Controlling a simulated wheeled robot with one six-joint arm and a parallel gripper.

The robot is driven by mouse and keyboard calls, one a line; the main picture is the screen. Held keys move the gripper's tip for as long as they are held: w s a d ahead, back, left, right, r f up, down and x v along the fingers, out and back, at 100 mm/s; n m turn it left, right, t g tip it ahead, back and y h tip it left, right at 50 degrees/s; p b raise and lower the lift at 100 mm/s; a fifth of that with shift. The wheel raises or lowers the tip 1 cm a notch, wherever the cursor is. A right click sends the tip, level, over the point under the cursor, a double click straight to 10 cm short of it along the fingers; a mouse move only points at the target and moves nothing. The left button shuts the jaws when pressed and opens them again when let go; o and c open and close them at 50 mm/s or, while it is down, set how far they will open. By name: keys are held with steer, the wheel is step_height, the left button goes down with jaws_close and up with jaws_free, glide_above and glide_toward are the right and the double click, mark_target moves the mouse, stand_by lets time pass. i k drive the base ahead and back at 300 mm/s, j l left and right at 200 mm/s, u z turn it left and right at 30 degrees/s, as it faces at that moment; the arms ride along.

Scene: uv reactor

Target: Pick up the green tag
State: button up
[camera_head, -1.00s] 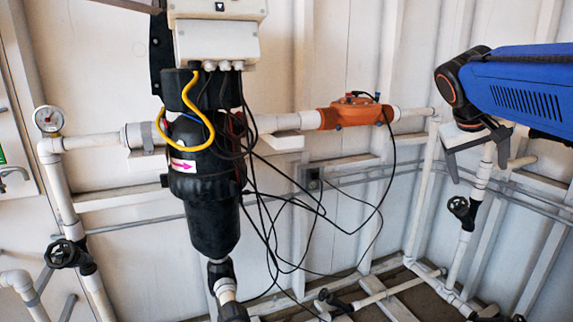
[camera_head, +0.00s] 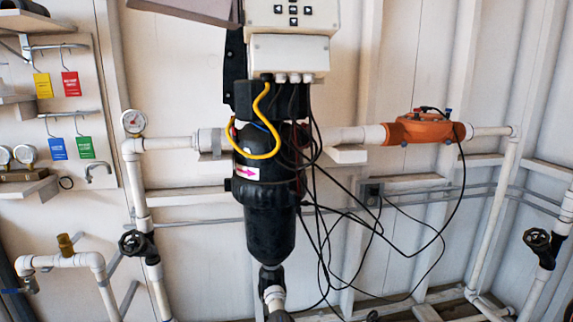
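The green tag (camera_head: 86,147) hangs from a hook on the lower rail of a white wall panel at the left of the head view. A blue tag (camera_head: 58,148) hangs just left of it. A yellow tag (camera_head: 43,85) and a red tag (camera_head: 71,83) hang on the rail above. My gripper is outside the current view, so its state and its distance from the tag do not show.
A black reactor vessel (camera_head: 270,220) with a control box (camera_head: 290,52) and loose cables fills the middle. A pressure gauge (camera_head: 133,122), white pipes and a black valve wheel (camera_head: 135,243) stand between it and the tag panel (camera_head: 105,95). An orange flow meter (camera_head: 425,130) is at right.

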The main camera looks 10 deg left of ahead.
mark_target(85, 144)
steer(key=u, duration=1.75)
steer(key=z, duration=2)
steer(key=u, duration=2)
steer(key=i+j+z, duration=0.15)
steer(key=k+j, duration=0.05)
steer(key=j, duration=0.05)
